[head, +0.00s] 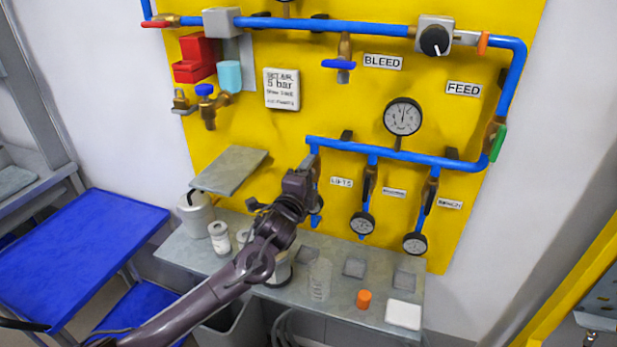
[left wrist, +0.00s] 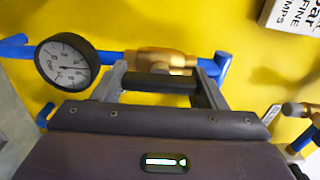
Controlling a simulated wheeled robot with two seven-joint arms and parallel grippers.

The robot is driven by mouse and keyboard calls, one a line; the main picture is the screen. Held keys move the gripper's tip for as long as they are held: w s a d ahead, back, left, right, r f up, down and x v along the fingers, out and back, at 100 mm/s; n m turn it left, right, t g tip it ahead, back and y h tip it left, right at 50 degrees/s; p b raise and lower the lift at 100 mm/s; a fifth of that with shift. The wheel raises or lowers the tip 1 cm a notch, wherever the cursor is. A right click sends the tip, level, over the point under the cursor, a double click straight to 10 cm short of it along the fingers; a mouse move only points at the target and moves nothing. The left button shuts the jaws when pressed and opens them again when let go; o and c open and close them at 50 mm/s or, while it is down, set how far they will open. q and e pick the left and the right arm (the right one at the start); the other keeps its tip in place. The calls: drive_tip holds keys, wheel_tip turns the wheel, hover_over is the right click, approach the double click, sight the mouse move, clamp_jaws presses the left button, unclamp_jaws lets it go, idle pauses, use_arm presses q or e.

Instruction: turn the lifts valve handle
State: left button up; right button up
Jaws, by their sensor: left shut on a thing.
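The LIFTS label (head: 341,182) is on the yellow panel, right of the leftmost blue drop pipe. My left gripper (head: 306,170) is at that drop pipe in the head view and hides the valve there. In the left wrist view, my left gripper (left wrist: 162,76) has its two fingers at the ends of a black valve handle (left wrist: 160,84) and is shut on it. The brass valve body (left wrist: 165,61) sits just behind the handle on the blue pipe. A round gauge (left wrist: 66,65) is at the left of that view. My right gripper is not in view.
A grey shelf (head: 340,308) below holds jars, an orange cap (head: 363,299) and a white block (head: 403,314). A tilted grey plate (head: 229,170) juts out left of my gripper.

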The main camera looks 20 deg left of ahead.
use_arm(q)
drive_tip(key=o, duration=1)
drive_tip(key=s+b, duration=0.1)
drive_tip(key=s, duration=0.3)
drive_tip(key=s+b, duration=0.1)
drive_tip(key=s, duration=0.2)
drive_tip(key=shift+s+a+b, duration=0.2)
drive_tip(key=shift+s+b, duration=0.15)
drive_tip(key=shift+s, duration=0.05)
